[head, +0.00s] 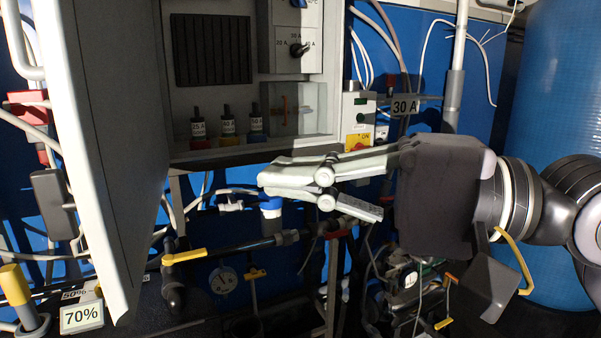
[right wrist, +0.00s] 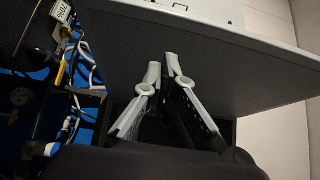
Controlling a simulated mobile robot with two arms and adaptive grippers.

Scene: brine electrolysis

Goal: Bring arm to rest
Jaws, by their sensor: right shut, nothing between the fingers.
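My right gripper (head: 270,180) reaches in from the right in the head view, pointing left. Its fingertips are together and hold nothing. It hangs in front of the lower edge of an open grey cabinet, apart from it as far as I can tell. In the right wrist view the fingertips (right wrist: 162,65) also meet, with a large dark panel behind them. My left gripper does not show in either view.
The open cabinet door (head: 110,150) stands at the left. Inside the cabinet are fuses (head: 228,125) and a rotary switch (head: 299,49).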

